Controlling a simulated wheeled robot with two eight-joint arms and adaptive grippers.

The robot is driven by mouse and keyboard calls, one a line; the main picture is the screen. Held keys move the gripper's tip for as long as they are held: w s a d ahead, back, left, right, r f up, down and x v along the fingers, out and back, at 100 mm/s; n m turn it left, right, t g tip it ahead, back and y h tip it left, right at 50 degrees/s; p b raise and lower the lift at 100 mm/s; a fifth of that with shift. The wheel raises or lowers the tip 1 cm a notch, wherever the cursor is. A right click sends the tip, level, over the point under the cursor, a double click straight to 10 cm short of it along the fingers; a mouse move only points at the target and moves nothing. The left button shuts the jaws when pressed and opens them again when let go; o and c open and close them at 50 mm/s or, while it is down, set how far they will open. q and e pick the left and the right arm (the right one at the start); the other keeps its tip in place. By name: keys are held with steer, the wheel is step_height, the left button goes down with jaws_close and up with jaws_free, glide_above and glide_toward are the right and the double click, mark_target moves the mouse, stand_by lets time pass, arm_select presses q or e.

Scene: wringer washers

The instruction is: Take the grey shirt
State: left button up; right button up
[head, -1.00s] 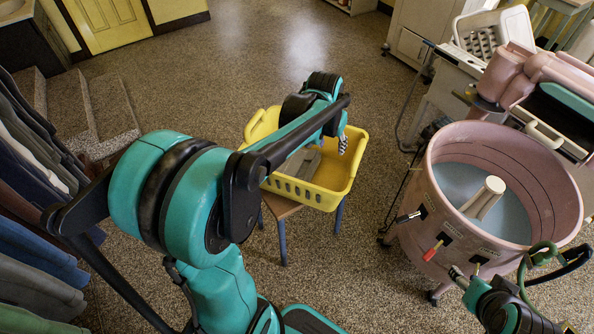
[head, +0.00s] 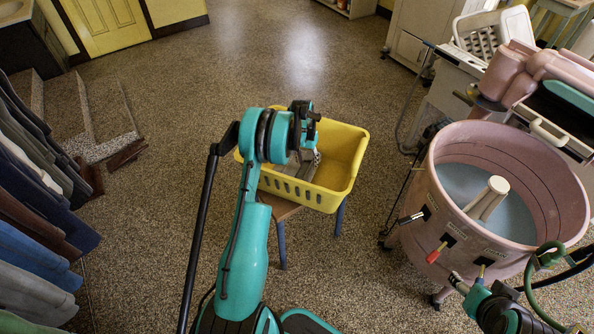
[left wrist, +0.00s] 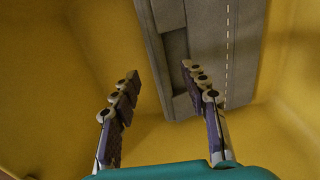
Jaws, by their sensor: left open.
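The grey shirt (left wrist: 195,45) lies folded inside the yellow basket (head: 345,150); it shows in the left wrist view at the top middle, with a pale stitched line. In the head view a bit of grey cloth (head: 297,168) shows in the basket, mostly behind my arm. My left gripper (left wrist: 160,78) is open and empty, its fingers pointing at the shirt. The right finger overlaps the shirt's edge in the picture; I cannot tell if it touches. In the head view my left wrist is over the basket. My right arm shows at the lower right, its fingers unclear.
The basket stands on a small stool (head: 283,212) with blue legs. A pink washer tub (head: 505,145) holding water stands to the right, with levers on its front. Clothes (head: 35,245) hang along the left edge. The speckled floor between is mostly clear.

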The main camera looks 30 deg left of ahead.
mark_target(310, 170)
arm_select(q)
steer(key=f, duration=0.1)
steer(key=f+b, duration=0.1)
steer(key=f, duration=0.1)
steer(key=f+b, duration=0.1)
steer(key=f, duration=0.1)
steer(key=shift+w+d, duration=0.35)
steer(key=shift+w, duration=0.05)
steer(key=shift+r, duration=0.2)
steer(key=shift+c, duration=0.6)
jaws_close()
steer(key=shift+r, duration=0.1)
